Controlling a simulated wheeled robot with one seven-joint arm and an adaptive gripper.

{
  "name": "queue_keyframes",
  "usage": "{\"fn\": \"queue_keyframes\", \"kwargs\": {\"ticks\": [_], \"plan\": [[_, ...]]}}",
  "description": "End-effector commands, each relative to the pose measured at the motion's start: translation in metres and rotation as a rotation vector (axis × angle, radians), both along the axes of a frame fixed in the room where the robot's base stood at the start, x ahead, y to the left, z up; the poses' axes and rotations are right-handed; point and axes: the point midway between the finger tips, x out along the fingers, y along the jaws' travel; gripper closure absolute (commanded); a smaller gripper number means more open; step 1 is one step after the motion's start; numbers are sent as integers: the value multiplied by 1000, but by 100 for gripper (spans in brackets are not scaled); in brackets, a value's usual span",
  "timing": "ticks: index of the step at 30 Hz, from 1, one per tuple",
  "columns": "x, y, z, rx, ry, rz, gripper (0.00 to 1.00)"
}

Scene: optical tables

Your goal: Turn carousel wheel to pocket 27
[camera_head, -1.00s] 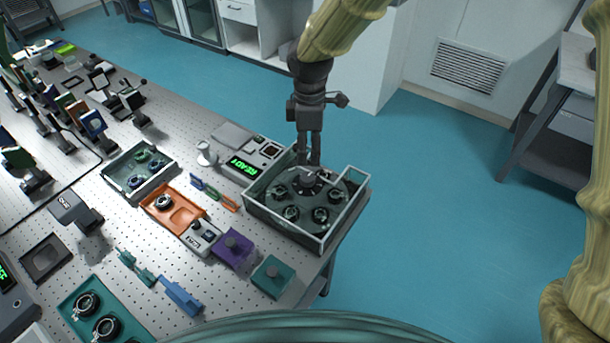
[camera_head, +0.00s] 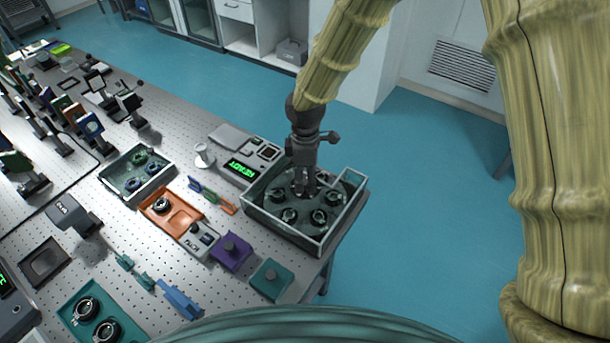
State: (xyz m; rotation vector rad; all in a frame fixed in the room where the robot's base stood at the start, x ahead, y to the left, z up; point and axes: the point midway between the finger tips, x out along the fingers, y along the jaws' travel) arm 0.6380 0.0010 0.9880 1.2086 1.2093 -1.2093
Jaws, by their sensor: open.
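The carousel wheel (camera_head: 298,216) is a dark round plate with several ring-shaped parts in its pockets. It sits inside a clear-walled box (camera_head: 283,238) at the table's right edge. My gripper (camera_head: 304,192) points down over the far middle of the wheel, with its fingers at the hub. The gripper hides the hub, and I cannot tell whether the fingers touch it. The jaws are open. Pocket numbers are too small to read. The grey device (camera_head: 244,152) behind the box has a lit green display (camera_head: 242,170), whose text I cannot read surely.
An orange tray (camera_head: 182,220), a purple block (camera_head: 231,252) and a teal block (camera_head: 271,279) lie left and in front of the box. Another clear-walled tray (camera_head: 137,172) with rings stands further left. Open floor lies right of the table.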

Motion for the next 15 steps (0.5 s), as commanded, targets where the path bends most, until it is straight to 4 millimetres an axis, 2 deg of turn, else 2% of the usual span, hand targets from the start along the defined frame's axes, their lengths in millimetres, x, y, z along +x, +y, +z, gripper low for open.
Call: {"fn": "queue_keyframes", "kwargs": {"ticks": [6,15], "plan": [[0,0,-13,0,0,0,42],[0,0,-16,1,-1,0,42]]}}
